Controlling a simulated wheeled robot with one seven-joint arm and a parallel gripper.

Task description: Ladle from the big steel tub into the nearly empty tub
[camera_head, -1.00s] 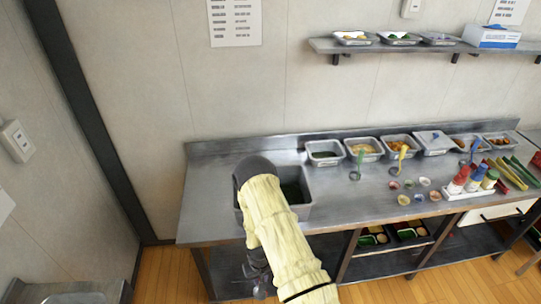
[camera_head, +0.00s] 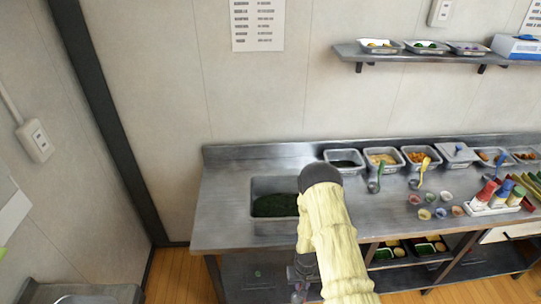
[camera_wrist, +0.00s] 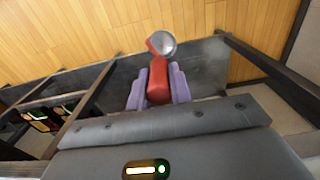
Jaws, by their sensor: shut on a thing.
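The big steel tub (camera_head: 272,227) sits at the left of the counter with dark green contents; my arm covers its right edge. A small steel tub (camera_head: 345,171), leftmost in the row at the back, shows a dark, low content. In the wrist view my gripper (camera_wrist: 158,80) has purple fingers shut on the red handle of a ladle (camera_wrist: 163,43). The round steel bowl of the ladle points away from the fingers, over the floor or counter edge; I cannot tell if it holds anything. In the head view the ladle is mostly hidden by my arm, in front of the counter.
Other food tubs (camera_head: 383,168) continue right along the counter (camera_head: 230,212). A green ladle (camera_head: 375,180) and a yellow ladle (camera_head: 420,172) stand before them. Small cups, bottles (camera_head: 488,195) and a shelf (camera_head: 400,57) are at right. The counter's front edge lies near my arm.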

